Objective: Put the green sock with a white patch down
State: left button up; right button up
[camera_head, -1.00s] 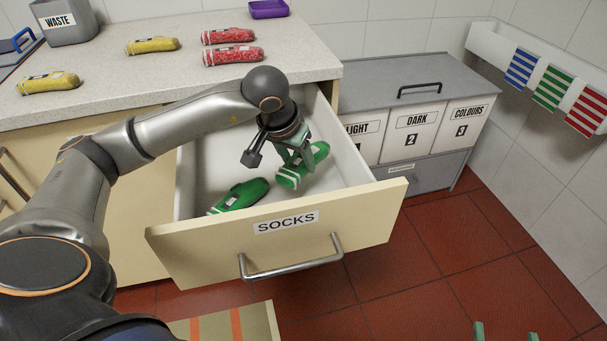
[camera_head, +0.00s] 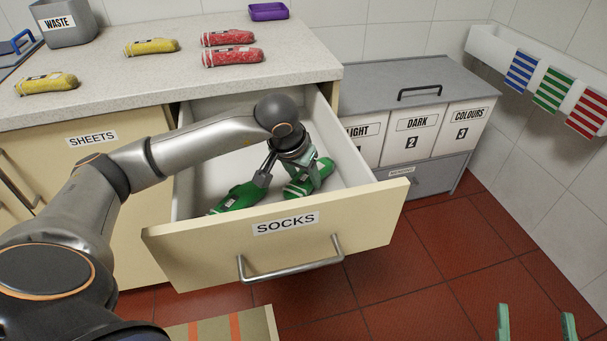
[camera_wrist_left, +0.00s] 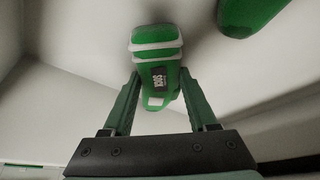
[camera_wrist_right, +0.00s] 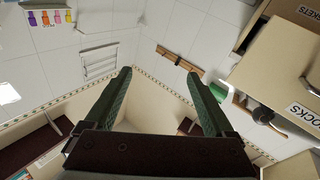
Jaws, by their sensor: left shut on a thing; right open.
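The green sock with a white patch (camera_head: 298,188) is a rolled bundle with pale bands, inside the open socks drawer (camera_head: 357,222). My left gripper (camera_head: 312,180) is shut on it, low in the drawer. In the left wrist view the sock (camera_wrist_left: 158,58) lies between the two fingers (camera_wrist_left: 160,98), its dark label showing. I cannot tell whether it touches the drawer floor. A second green sock (camera_head: 240,196) lies to its left in the drawer. My right gripper (camera_head: 536,322) is open and empty over the red floor, well away from the drawer.
Two red bundles (camera_head: 232,56) and two yellow bundles (camera_head: 150,46) lie on the worktop (camera_head: 110,95). The grey waste bin (camera_head: 66,28) and a purple tray (camera_head: 268,11) stand at the back. Labelled laundry bins (camera_head: 416,135) stand right of the drawer.

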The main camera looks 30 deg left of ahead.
pick_arm(q)
jog(key=o, duration=1.3)
pick_arm(e)
jog(key=shift+r, duration=0.2)
pick_arm(q)
jog(key=shift+r, duration=0.45)
jog(key=p+v, duration=0.2)
jog(key=v, duration=0.9)
jog(key=shift+s+r, duration=0.1)
jog(key=shift+s, duration=0.05)
pick_arm(e)
notch_tip(320, 180, down, 14)
jog(key=s+m+g+h, duration=0.2)
jog(key=g, duration=0.4)
jog(key=shift+s+d+f+h, duration=0.2)
jog(key=shift+s+d+h, duration=0.05)
jog(key=shift+s+h, duration=0.1)
